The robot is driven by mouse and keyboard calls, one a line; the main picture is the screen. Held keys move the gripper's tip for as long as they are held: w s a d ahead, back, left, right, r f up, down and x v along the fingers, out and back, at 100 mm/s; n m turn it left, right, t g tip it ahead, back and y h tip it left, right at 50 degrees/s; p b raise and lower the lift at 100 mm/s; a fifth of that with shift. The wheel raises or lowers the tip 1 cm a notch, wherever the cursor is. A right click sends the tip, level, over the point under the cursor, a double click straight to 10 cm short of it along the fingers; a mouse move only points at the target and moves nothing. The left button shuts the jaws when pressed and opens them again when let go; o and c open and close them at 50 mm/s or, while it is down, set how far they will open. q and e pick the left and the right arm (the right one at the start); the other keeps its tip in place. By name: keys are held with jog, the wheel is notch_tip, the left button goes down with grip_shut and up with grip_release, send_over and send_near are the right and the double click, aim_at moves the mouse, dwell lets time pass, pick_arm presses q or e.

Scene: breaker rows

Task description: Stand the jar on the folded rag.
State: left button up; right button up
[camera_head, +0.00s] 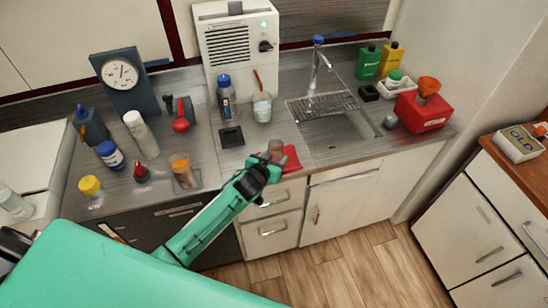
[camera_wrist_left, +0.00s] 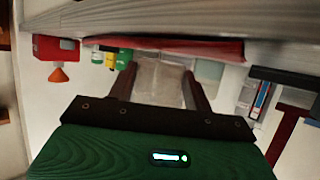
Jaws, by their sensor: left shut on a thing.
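The jar (camera_head: 276,147) is a small brownish see-through vessel near the counter's front edge. My left gripper (camera_head: 268,160) is shut on it, with one finger on each side of the jar (camera_wrist_left: 160,82) in the left wrist view. The jar looks about upright. The folded rag (camera_head: 292,158) is red and lies on the counter at the front edge, left of the sink. In the upside-down left wrist view, the rag (camera_wrist_left: 215,48) borders the jar's base; I cannot tell whether they touch. The gripper hides part of the rag in the head view. My right gripper is not in view.
The sink (camera_head: 335,128) with a drying rack (camera_head: 322,105) is right of the rag. A glass with a stirrer (camera_head: 262,107) and a black pad (camera_head: 231,137) stand behind and left. An orange-topped jar (camera_head: 184,174) stands left. A red canister (camera_head: 422,112) is far right.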

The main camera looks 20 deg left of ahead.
pick_arm(q)
jog(key=shift+f+b, duration=0.5)
jog(key=shift+f, duration=0.3)
jog(key=o, duration=1.1)
jog(key=shift+s+r, duration=0.1)
jog(key=shift+s, duration=0.5)
jog(key=b+v, duration=0.2)
jog(key=v, duration=1)
jog(key=shift+s+a+r, duration=0.1)
jog(key=shift+s+r, duration=0.15)
